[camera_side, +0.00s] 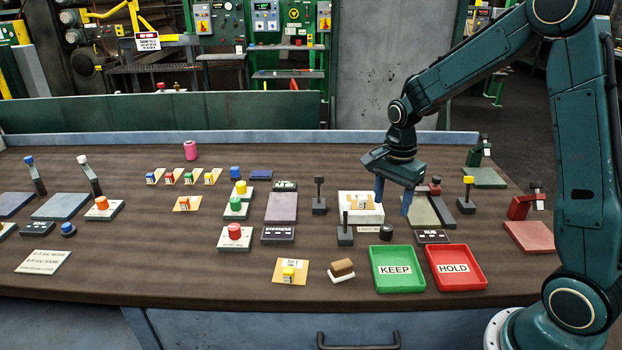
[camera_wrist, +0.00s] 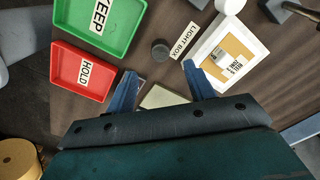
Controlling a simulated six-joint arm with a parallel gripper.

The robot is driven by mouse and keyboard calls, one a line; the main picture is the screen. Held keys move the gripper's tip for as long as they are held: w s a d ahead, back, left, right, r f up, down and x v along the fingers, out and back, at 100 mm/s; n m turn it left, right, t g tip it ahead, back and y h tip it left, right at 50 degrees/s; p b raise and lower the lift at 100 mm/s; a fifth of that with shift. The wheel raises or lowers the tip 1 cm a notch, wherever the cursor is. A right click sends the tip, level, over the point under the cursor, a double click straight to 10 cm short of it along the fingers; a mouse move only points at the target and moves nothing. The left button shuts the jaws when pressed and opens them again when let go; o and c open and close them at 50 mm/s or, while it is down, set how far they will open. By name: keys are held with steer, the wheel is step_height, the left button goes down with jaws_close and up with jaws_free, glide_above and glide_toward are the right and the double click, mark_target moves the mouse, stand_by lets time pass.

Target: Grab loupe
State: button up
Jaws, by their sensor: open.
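The loupe appears to be the short black cylinder (camera_side: 386,232) standing upright on the brown table, right of the LIGHT BOX label and behind the green tray. In the wrist view it is a dark round shape (camera_wrist: 160,49) beyond the fingertips and between their lines. My gripper (camera_side: 393,199) hangs above the table behind the loupe, with its blue fingers apart and nothing between them. In the wrist view both fingers of my gripper (camera_wrist: 160,77) are spread, and the loupe is apart from them.
The white light box (camera_side: 373,216) bears a card, left of my gripper. The green KEEP tray (camera_side: 397,286) and red HOLD tray (camera_side: 456,285) lie in front. A dark lever (camera_side: 345,237) stands left of the loupe. A pale plate (camera_side: 424,212) is right of my fingers.

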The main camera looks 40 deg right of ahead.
mark_target(387, 227)
steer(key=shift+f, duration=1.45)
steer(key=shift+f, duration=0.15)
steer(key=shift+f, duration=2.45)
steer(key=c, duration=1)
